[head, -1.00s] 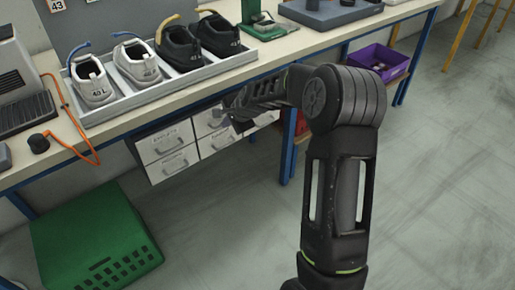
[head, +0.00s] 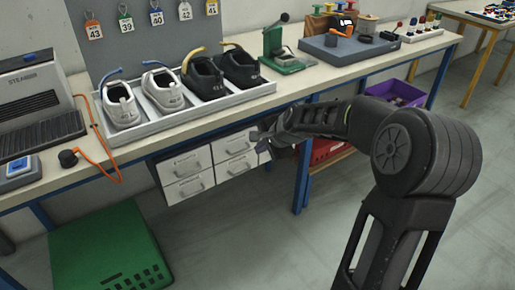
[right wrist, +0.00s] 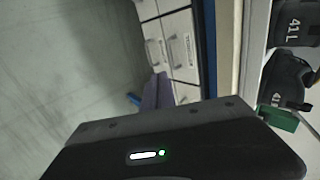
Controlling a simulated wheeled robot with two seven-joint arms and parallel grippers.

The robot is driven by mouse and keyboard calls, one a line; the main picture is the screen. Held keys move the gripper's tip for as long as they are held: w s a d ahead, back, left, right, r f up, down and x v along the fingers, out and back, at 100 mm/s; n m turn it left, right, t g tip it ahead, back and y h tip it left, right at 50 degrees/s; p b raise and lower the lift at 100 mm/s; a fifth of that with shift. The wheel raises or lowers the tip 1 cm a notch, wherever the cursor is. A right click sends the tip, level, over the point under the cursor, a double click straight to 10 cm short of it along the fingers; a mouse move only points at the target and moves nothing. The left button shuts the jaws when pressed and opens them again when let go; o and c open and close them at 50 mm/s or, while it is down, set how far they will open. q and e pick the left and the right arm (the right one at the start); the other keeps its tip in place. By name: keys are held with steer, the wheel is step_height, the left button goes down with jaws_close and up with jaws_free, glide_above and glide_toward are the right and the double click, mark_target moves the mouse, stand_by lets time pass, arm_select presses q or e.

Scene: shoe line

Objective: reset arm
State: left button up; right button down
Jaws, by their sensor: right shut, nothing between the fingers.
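My right arm reaches in from the lower right of the head view, and its gripper (head: 266,134) is in front of the workbench edge, near the white drawers (head: 235,150). The gripper is shut and empty. In the right wrist view its fingers (right wrist: 153,92) show as a small purple-grey shape before the drawers (right wrist: 172,45). My left gripper is not in the head view. On the bench, two white shoes (head: 163,90) and two black shoes (head: 240,68) sit in a grey tray (head: 150,122), apart from the gripper.
A steamer (head: 35,98) with an orange cable stands at the bench's left. A green press (head: 283,60) and a dark fixture block (head: 345,50) stand further right. A green crate (head: 105,245) and a purple bin (head: 397,92) are below bench height.

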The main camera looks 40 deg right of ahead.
stand_by(0.6)
steer(key=s+a+f+n+g+y+p, duration=0.1)
steer(key=s+a+f+n+p, duration=0.2)
steer(key=a+f+n, duration=0.45)
steer(key=s+a+f+n+g+y+p, duration=0.15)
steer(key=s+a+f+n, duration=0.3)
steer(key=a+f, duration=0.6)
steer(key=s+a+f+n+g+y+p, duration=0.1)
steer(key=s+a+f+n+g+p, duration=0.1)
steer(key=s+a, duration=0.6)
steer(key=s+a+f+n+g+y+p, duration=0.1)
steer(key=s+a+f+n+g+p, duration=0.1)
steer(key=s+a, duration=0.7)
steer(key=s+f+g+p, duration=0.1)
steer(key=s+p, duration=0.1)
steer(key=s, duration=0.1)
steer(key=shift+s+f+n, duration=0.25)
steer(key=shift+s+n, duration=0.05)
steer(key=shift+s, duration=0.1)
